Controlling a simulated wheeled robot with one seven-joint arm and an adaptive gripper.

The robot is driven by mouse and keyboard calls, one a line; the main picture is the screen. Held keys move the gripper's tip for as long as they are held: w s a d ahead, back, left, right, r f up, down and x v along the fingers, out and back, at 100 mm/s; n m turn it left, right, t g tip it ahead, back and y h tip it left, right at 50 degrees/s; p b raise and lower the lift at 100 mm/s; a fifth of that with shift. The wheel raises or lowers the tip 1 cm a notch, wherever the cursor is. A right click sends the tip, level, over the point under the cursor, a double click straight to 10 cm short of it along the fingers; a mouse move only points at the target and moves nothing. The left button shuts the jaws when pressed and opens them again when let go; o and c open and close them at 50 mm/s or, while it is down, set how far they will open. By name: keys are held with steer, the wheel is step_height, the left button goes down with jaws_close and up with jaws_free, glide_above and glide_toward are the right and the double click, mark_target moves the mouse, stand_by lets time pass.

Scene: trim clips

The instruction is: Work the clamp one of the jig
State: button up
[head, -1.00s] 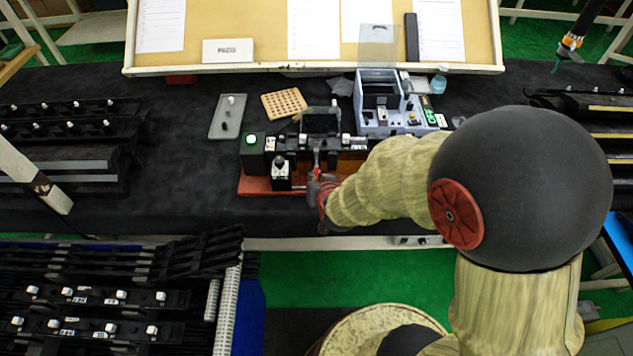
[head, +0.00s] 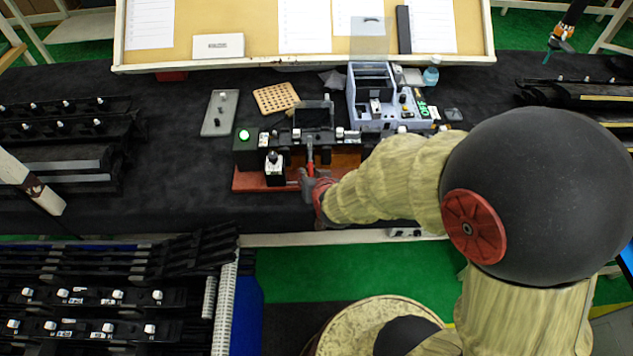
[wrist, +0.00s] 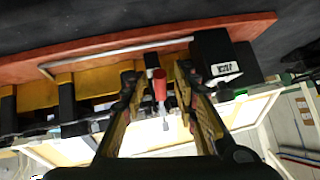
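The jig is a row of black blocks on a red base (head: 248,181) on the dark bench. A toggle clamp with a red handle (head: 310,155) stands at its front middle; no label tells me whether it is clamp one. My gripper (head: 308,181) is at the front edge of the jig, beside this handle. In the wrist view, the red handle (wrist: 160,84) stands between the two spread fingers of my gripper (wrist: 157,75), with a gap on each side. The clamp's far end is partly hidden.
A black box with a white label (wrist: 224,69) stands close to the right finger in the wrist view. A green-lit box (head: 244,136) is at the jig's left end. A grey-blue device (head: 361,112) stands behind right. A grey plate (head: 219,118) lies behind left.

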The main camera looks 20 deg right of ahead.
steer(key=v, duration=1)
steer(key=shift+s, duration=0.15)
steer(key=s+a+n+g+y, duration=0.3)
steer(key=s+a+g, duration=0.2)
steer(key=s+a, duration=0.25)
steer(key=s+d+r+h, duration=0.1)
steer(key=s+d+r, duration=0.2)
steer(key=r, duration=0.4)
steer(key=s+d+r+h, duration=0.1)
steer(key=s+d+r, duration=0.2)
steer(key=d+r, duration=0.2)
step_height(320, 180, up, 2)
steer(key=shift+s+d+r+n+t, duration=0.1)
steer(key=shift+s+d+n+t, duration=0.2)
steer(key=shift+n, duration=0.1)
steer(key=shift+w, duration=0.1)
